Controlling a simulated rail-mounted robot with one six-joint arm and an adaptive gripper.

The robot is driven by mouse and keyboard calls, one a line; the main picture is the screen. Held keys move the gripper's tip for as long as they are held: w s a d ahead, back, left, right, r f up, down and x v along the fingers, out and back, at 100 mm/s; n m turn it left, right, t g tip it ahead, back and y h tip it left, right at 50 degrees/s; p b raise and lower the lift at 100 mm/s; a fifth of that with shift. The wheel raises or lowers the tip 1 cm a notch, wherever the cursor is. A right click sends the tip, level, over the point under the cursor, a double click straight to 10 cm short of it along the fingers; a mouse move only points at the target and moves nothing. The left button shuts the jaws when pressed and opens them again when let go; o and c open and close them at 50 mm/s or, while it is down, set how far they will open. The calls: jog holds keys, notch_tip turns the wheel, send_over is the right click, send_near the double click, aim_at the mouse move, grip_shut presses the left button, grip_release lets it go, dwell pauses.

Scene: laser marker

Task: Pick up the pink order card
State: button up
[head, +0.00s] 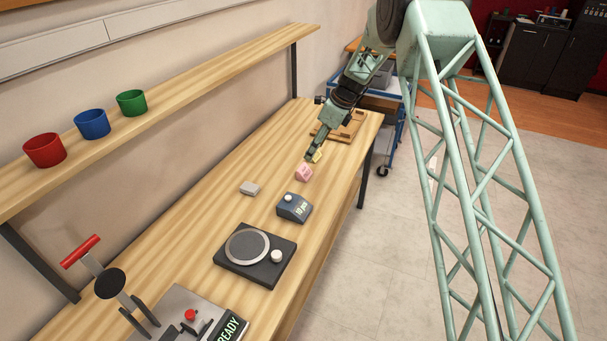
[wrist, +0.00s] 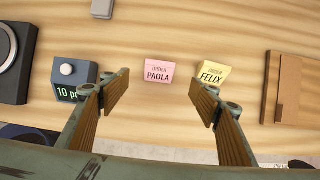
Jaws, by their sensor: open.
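The pink order card (wrist: 159,73) stands on the wooden table in the wrist view and reads "ORDER PAOLA". It also shows in the head view (head: 304,173). A yellow order card (wrist: 213,73) reading "ORDER FELIX" stands just right of it, and shows in the head view (head: 317,156) near the gripper's tip. My gripper (wrist: 160,98) is open and empty, with its two fingers spread wide. In the wrist view the pink card appears between and beyond the fingertips; the yellow card is close to the right fingertip. Whether that finger touches it, I cannot tell.
A blue device marked "10" (head: 294,208) stands left of the cards in the wrist view. A grey block (head: 250,188), a round dial plate (head: 247,246) and a wooden board (head: 351,127) are also on the table. A shelf holds red, blue and green cups (head: 131,103).

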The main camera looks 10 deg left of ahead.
aim_at(304, 169)
jog(key=shift+f, duration=0.1)
jog(key=shift+b+x, duration=0.4)
jog(key=shift+x, duration=3.85)
jog(key=shift+f, duration=0.1)
jog(key=shift+b+x, duration=0.35)
jog(key=shift+x, duration=2.1)
jog(key=shift+d+f, duration=0.1)
jog(key=shift+d, duration=0.05)
jog(key=shift+c, duration=0.7)
jog(key=c, duration=0.8)
